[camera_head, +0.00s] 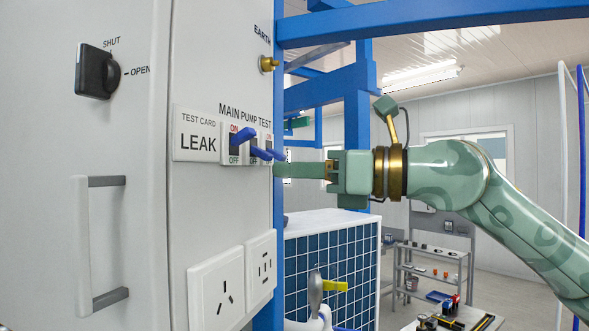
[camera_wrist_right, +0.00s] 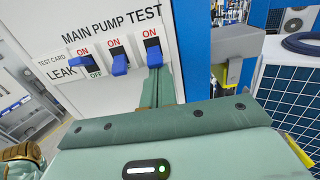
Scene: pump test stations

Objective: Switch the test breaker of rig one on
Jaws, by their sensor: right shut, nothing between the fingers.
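The test breaker's blue lever (camera_head: 278,154) is at the right end of a row of three on the grey cabinet front, under the word TEST. It appears tilted down, and its OFF mark is hidden. In the right wrist view the test lever (camera_wrist_right: 154,56) is just above my fingers. My right gripper (camera_head: 277,170) is shut and empty, its fingertips just below the test lever; I cannot tell whether they touch. The fingers (camera_wrist_right: 158,88) also show in the wrist view. The main lever (camera_head: 243,136) tilts up; the pump lever (camera_head: 262,153) tilts down. No left gripper shows.
The cabinet has a LEAK test card (camera_head: 197,143), a SHUT/OPEN knob (camera_head: 98,71), a handle (camera_head: 83,245), sockets (camera_head: 216,290) and a brass earth stud (camera_head: 268,63). Blue frame posts (camera_head: 357,140) stand behind my right wrist. A blue-grid unit (camera_head: 335,270) is below it.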

